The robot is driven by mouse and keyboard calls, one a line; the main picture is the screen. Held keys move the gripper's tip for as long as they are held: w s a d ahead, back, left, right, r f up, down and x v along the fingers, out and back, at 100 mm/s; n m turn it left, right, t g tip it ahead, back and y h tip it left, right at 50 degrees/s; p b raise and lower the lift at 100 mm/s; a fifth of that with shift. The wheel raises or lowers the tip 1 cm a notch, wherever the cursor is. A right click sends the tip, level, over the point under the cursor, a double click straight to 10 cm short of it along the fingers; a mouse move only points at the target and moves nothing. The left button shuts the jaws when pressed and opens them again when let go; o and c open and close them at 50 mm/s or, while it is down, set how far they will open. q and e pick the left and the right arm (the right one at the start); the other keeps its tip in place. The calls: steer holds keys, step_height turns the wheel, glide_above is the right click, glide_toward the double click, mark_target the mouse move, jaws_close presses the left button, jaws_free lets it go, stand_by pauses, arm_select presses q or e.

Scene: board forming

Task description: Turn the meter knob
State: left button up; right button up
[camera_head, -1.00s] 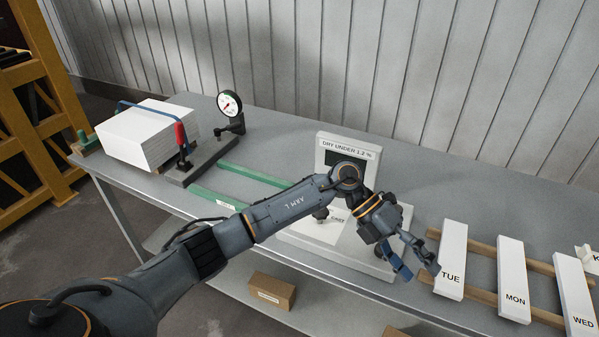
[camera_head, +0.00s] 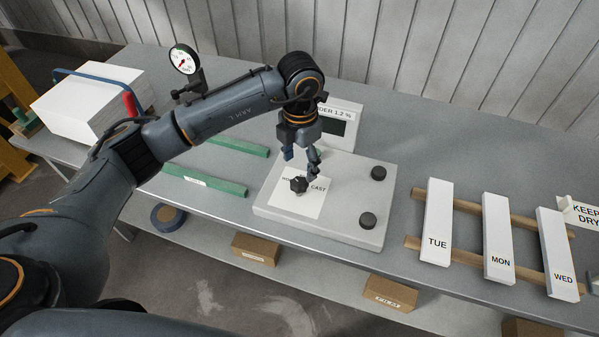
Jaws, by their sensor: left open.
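The meter (camera_head: 335,225) is a pale flat box on the bench, with an upright display (camera_head: 342,128) at its back labelled "...DER 1.2 %". Two round black discs (camera_head: 378,173) (camera_head: 367,220) are on the meter's right side. My left gripper (camera_head: 301,161) points down, open and empty, just behind and above the knob. I cannot tell whether a finger touches it. My left arm hides part of the display's left side. My right gripper is out of view.
White boards marked TUE (camera_head: 436,225), MON (camera_head: 497,240) and WED (camera_head: 557,255) lie on wooden rails at right. Green strips (camera_head: 205,180) lie left of the meter. A white stack (camera_head: 85,105) and a dial gauge (camera_head: 184,60) stand further left. Small boxes (camera_head: 255,249) are on the lower shelf.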

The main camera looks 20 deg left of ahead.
mark_target(300, 182)
arm_select(q)
steer(key=shift+f+p, duration=0.7)
steer(key=shift+f, duration=2.5)
steer(key=shift+c, duration=0.2)
steer(key=c, duration=1.1)
